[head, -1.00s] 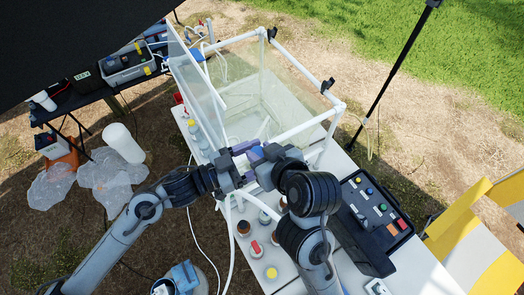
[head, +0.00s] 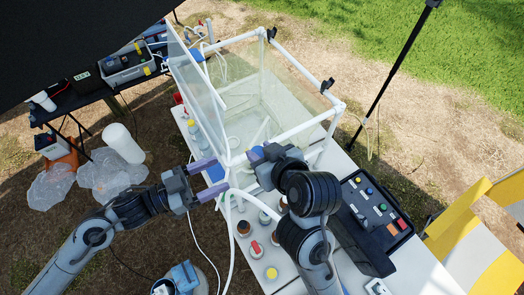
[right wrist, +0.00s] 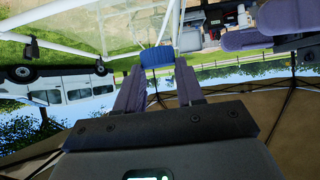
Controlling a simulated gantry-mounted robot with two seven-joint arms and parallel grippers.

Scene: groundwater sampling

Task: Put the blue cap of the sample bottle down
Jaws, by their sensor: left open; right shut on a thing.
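The blue cap (head: 255,153) is at the tips of my right gripper (head: 260,157), above the front edge of the clear box. In the right wrist view the cap (right wrist: 157,57) sits between the two purple fingers, which are shut on it. My left gripper (head: 219,177) is open and empty to the left of the cap, apart from it. Its purple fingers also show at the upper right of the right wrist view. A blue patch (head: 215,172) shows between the left fingers, lower down; I cannot tell whether it is the sample bottle.
A clear box with a white frame (head: 300,128) stands on the white table. Several small bottles (head: 257,249) stand at the table's front, beside a black control case (head: 372,215). Bottles (head: 193,128) line the table's left edge. A white hose (head: 233,240) hangs in front.

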